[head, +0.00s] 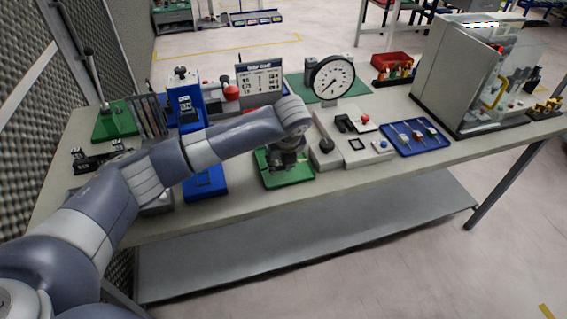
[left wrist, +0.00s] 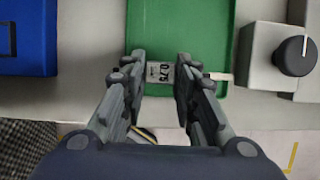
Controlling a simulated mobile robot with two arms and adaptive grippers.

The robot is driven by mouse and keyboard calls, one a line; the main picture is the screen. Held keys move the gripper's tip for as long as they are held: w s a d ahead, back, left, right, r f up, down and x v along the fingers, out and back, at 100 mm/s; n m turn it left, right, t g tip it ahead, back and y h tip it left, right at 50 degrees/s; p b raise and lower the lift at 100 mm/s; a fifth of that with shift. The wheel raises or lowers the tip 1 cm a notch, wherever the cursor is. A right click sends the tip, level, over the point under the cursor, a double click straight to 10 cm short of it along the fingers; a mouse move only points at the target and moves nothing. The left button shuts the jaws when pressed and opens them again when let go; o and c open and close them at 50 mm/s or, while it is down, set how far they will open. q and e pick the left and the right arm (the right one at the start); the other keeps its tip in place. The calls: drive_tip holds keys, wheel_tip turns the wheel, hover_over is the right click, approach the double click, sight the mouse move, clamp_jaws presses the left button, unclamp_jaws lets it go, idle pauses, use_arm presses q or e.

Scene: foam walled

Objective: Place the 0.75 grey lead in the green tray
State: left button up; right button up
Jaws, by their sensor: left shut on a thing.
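The green tray (head: 290,180) lies near the front edge of the bench, and it also shows in the left wrist view (left wrist: 182,25). My left gripper (head: 288,165) points down over the tray. In the left wrist view, my left gripper (left wrist: 160,80) is shut on the 0.75 grey lead (left wrist: 160,72), a small grey block with "0.75" on its face. The lead appears over the tray's near part; I cannot tell whether it touches the tray. In the head view the gripper hides the lead. My right gripper is not in view.
A blue tray (head: 204,183) lies left of the green tray. A light grey panel with a black knob (head: 326,145) stands close on its right. A round dial gauge (head: 332,78) stands behind.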

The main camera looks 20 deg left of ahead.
use_arm(q)
drive_tip(key=shift+w+d+f, duration=0.1)
drive_tip(key=shift+w, duration=1.1)
drive_tip(key=shift+f+p, duration=0.6)
drive_tip(key=shift+f, duration=1.2)
drive_tip(key=shift+f, duration=0.15)
drive_tip(key=o, duration=1.1)
drive_tip(key=b+v, duration=0.1)
drive_tip(key=v, duration=1.1)
drive_tip(key=shift+w, duration=0.1)
